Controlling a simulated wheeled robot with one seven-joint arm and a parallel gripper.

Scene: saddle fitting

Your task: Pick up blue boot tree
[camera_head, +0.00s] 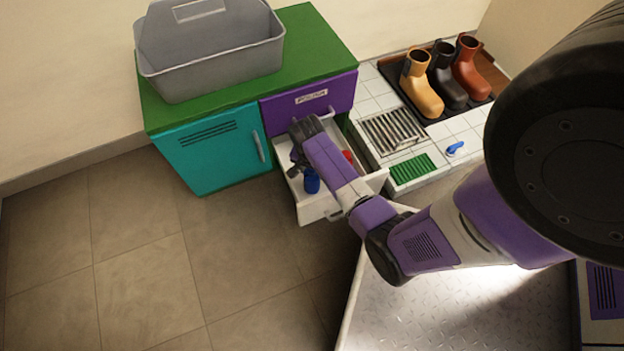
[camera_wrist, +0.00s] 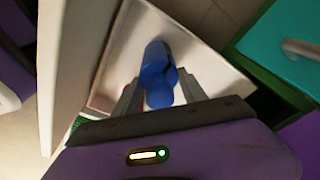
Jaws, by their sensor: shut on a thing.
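The blue boot tree (camera_head: 312,182) is in the open white drawer (camera_head: 318,209) below the purple drawer front. In the wrist view the blue boot tree (camera_wrist: 156,62) lies between the two grey fingers of my gripper (camera_wrist: 160,88), which is shut on it. My gripper (camera_head: 303,163) reaches down into the drawer in the head view, and my arm covers part of the drawer. I cannot tell whether the boot tree touches the drawer floor.
A red item (camera_head: 347,157) shows partly in the drawer. A grey caddy (camera_head: 210,60) stands on the green-topped cabinet (camera_head: 313,45). Several boots stand on a black tray at the right, near a metal grate (camera_head: 392,132), green mat (camera_head: 412,169) and small blue item (camera_head: 455,148).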

